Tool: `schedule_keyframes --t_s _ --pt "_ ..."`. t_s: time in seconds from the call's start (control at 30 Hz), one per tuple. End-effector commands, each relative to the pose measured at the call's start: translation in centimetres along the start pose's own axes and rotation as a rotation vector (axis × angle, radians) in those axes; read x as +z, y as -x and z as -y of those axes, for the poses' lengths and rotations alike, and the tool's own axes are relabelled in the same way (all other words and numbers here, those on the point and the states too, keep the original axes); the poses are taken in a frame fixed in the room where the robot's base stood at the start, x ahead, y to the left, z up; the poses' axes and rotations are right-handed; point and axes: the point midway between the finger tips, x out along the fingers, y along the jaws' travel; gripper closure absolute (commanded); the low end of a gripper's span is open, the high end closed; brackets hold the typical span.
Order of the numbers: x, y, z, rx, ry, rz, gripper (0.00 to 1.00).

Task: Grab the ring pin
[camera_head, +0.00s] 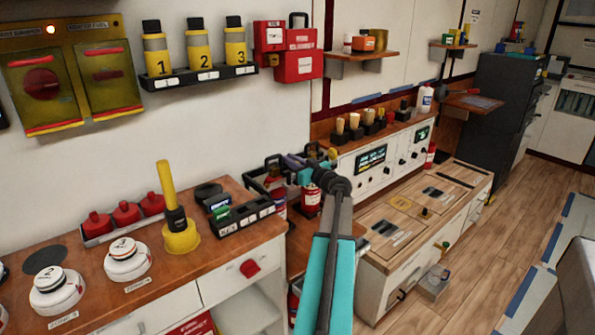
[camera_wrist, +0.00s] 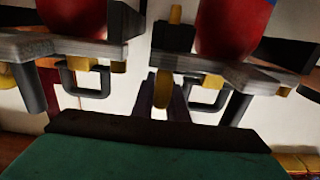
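The ring pin (camera_wrist: 162,91) shows in the wrist view as a yellow ring seen nearly edge-on, below a dark block at the middle of the picture. My gripper (camera_wrist: 165,108) points at it. Its two dark purplish fingers stand apart, one on each side of the ring's lower part; I cannot tell whether they touch it. In the head view my gripper (camera_head: 298,161) is among the red extinguishers (camera_head: 311,202) beside the counter. The ring pin cannot be clearly made out there.
In the wrist view, grey plates with black loop handles (camera_wrist: 205,93) flank the ring closely, with red bodies (camera_wrist: 232,25) above. In the head view, the wooden counter (camera_head: 225,190) with a yellow plunger-like tool (camera_head: 180,236) is to the left.

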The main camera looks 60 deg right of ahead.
Motion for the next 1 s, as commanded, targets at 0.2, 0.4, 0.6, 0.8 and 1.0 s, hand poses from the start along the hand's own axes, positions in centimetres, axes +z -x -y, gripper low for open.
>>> schedule_keyframes --t_s 0.2,0.4,0.6,0.8,1.0 --pt "0.0 0.0 0.0 0.0 0.0 0.0 1.0" --pt "-0.1 0.0 0.0 0.0 0.0 0.0 1.0" --pt "-1.0 -0.1 0.1 -0.001 0.001 -0.001 1.0" --pt "-3.2 -0.1 0.1 -0.001 0.003 -0.001 1.0" --pt "-6.0 -0.1 0.1 -0.001 0.002 -0.001 1.0"
